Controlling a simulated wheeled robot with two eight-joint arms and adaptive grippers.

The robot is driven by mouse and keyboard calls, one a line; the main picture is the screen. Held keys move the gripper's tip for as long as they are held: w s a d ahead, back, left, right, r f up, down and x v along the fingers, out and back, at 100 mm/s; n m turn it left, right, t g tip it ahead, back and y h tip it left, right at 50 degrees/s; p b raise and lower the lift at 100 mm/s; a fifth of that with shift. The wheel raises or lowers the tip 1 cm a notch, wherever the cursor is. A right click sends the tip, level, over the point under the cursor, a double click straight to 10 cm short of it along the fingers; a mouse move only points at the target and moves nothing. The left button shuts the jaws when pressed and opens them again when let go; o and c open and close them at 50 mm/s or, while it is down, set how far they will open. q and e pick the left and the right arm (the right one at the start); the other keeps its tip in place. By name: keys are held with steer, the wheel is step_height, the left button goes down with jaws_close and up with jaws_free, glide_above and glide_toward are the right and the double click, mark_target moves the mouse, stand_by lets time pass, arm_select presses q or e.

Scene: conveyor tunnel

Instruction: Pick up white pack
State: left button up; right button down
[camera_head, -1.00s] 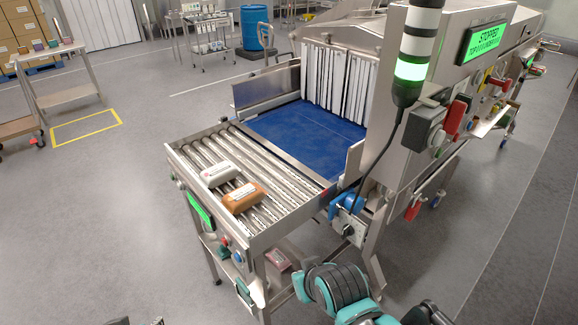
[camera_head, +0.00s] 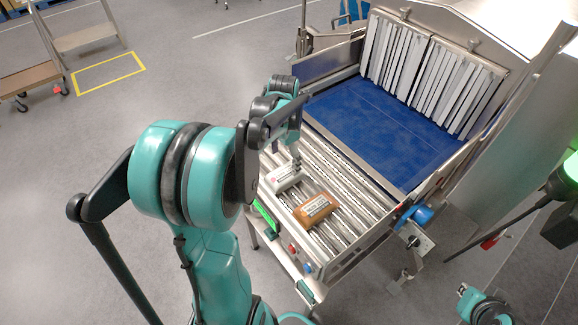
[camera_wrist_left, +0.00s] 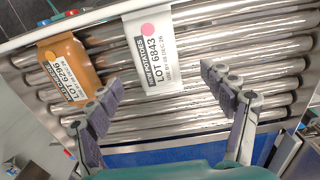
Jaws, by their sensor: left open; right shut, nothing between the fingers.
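The white pack (camera_head: 285,179) lies on the roller table, at the left of an orange-brown pack (camera_head: 317,209). My left gripper (camera_head: 295,158) is just above or beside the white pack's far end in the head view, and its fingers are small there. In the left wrist view the open fingers (camera_wrist_left: 165,82) straddle the near end of the white pack (camera_wrist_left: 160,50), whose label shows LOT 6843 and a pink dot. Contact cannot be told. The orange-brown pack (camera_wrist_left: 68,68) is left of the fingers. Part of my right arm shows at bottom right; its gripper is not visible.
The metal rollers (camera_head: 345,180) lead to a blue belt (camera_head: 375,125) under white strip curtains (camera_head: 430,75). A metal side rail and a control box (camera_head: 415,238) border the rollers. Rollers right of the packs are clear.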

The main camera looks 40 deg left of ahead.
mark_target(285, 173)
arm_select(q)
steer(key=f, duration=0.1)
steer(key=d+f, duration=0.1)
steer(key=f, duration=0.1)
steer(key=shift+s+b, duration=0.2)
steer(key=shift+b, duration=0.2)
steer(key=f, duration=0.4)
steer(key=shift+a+b, duration=0.35)
steer(key=shift+d+f, duration=0.1)
steer(key=shift+s, duration=0.1)
steer(key=c, duration=1.6)
arm_select(e)
steer(key=shift+s+d+f, duration=0.1)
steer(key=shift+d+f, duration=0.2)
steer(key=shift+f, duration=0.55)
